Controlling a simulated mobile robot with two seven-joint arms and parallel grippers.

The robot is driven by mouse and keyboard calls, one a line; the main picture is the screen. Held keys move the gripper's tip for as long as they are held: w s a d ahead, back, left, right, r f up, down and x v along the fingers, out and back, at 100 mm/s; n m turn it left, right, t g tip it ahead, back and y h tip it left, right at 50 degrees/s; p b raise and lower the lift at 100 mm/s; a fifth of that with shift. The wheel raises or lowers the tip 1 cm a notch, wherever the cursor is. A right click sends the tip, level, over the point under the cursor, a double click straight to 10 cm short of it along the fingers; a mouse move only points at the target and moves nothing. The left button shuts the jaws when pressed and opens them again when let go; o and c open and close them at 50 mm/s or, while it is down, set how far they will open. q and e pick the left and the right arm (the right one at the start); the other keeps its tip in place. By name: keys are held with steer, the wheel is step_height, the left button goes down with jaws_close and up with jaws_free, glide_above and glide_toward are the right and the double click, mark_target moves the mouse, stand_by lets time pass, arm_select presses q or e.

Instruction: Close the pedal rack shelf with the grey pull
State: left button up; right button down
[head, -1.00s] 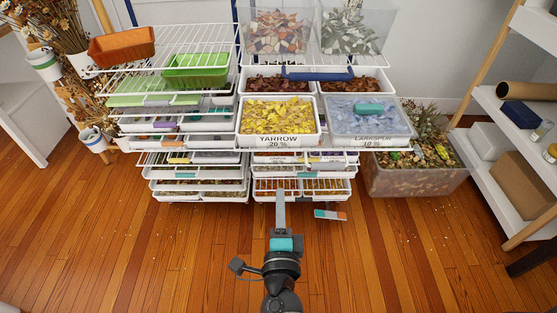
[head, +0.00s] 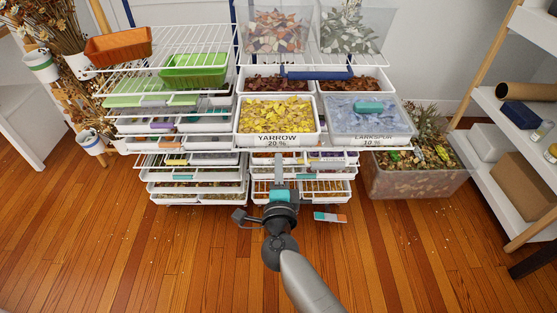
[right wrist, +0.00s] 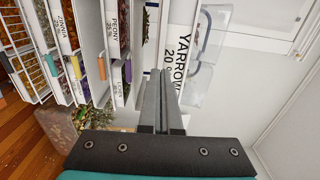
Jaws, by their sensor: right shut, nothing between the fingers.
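In the head view my right gripper (head: 279,162) is shut and empty, its fingers just below the front of the shelf carrying the yellow YARROW tray (head: 277,113) and the blue-grey LARKSPUR tray (head: 368,116). This shelf stands out over the shelves beneath. In the right wrist view the shut fingers (right wrist: 159,74) point at the YARROW tray's labelled front (right wrist: 182,52); I cannot tell whether they touch anything. I cannot make out a grey pull. My left gripper is not in view.
A planter box (head: 416,180) stands right of the rack, and a white shelf unit (head: 500,125) farther right. Green (head: 194,70) and orange (head: 117,45) trays sit on the left column. A small tag (head: 330,217) lies near the floor in front.

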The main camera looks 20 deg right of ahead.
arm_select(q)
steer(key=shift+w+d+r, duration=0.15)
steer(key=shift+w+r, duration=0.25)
arm_select(e)
steer(key=shift+x, duration=0.9)
steer(key=shift+w, duration=0.2)
